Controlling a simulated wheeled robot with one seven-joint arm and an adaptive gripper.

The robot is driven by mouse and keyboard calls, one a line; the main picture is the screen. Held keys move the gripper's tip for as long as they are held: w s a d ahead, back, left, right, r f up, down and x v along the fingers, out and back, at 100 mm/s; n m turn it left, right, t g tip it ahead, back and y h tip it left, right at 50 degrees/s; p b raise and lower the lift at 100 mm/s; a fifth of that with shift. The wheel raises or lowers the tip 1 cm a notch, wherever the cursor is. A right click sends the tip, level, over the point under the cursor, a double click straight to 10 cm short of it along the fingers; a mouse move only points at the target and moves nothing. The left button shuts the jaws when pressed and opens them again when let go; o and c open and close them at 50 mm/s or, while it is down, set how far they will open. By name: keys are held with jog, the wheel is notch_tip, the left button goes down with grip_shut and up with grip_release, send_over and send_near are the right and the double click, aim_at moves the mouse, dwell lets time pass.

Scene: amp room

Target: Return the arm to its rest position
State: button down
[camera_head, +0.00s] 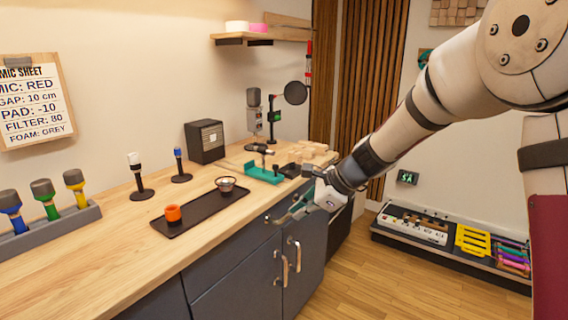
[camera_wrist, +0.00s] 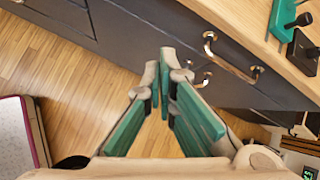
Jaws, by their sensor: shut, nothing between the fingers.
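My gripper (camera_head: 290,214) is in front of the dark cabinet, just off the counter's front edge, at the end of my outstretched arm. In the wrist view its green-padded fingers (camera_wrist: 166,58) meet at the tips, shut and empty. Below them in that view are the wood floor (camera_wrist: 60,75) and the dark cabinet front (camera_wrist: 150,30). My arm reaches in from the upper right of the head view, bent down toward the cabinet.
Cabinet handles (camera_head: 297,254) stick out near my gripper. A low equipment shelf (camera_head: 440,253) stands at the right; floor between is clear.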

jog(key=s+d+r+n+h+p, duration=0.1)
jog(key=s+d+r+n+p, duration=0.3)
jog(key=s, duration=0.6)
jog(key=s+d+r+n+h, duration=0.2)
jog(key=s+r+n, duration=0.4)
jog(key=s, duration=0.4)
jog(key=s+d+r+n+h+p, duration=0.1)
jog(key=s+d+r+n+p, duration=0.2)
jog(key=s+r, duration=0.5)
jog(key=s+d+n+h, duration=0.1)
jog(key=s+d+n, duration=0.2)
jog(key=s, duration=0.3)
jog(key=s+d+f+n+h+p, duration=0.1)
jog(key=s+d+n, duration=0.1)
jog(key=s, duration=0.5)
jog(key=shift+d+f+n+h, duration=0.25)
jog(key=shift+d+n+h, duration=0.15)
jog(key=shift+n, duration=0.2)
jog(key=shift+a, duration=0.1)
